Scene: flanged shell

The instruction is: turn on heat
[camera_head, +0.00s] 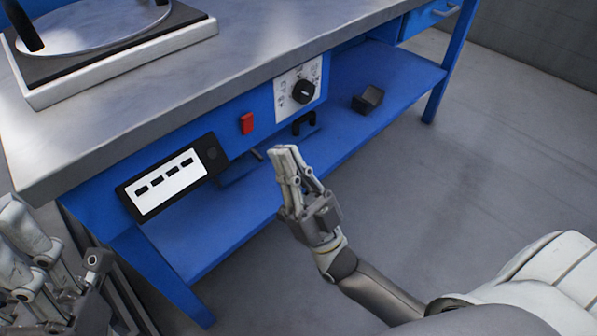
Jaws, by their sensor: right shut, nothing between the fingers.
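A white panel (285,98) with printed marks and a black round knob (303,92) sits on the blue front of the bench. A red switch (246,124) is left of it. Further left is a black-framed control box (211,153) with a white face and several dark slots. Which of these sets the heat cannot be read. My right gripper (286,152) is shut and empty, in front of the bench, below and right of the red switch in the picture. My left gripper (45,250) is at the lower left, partly cut off; its fingertips are unclear.
A white-edged plate device (120,68) with a round metal disc stands on the grey benchtop (270,40). A dark block (368,99) lies on the blue lower shelf (405,80). The grey floor at right is clear.

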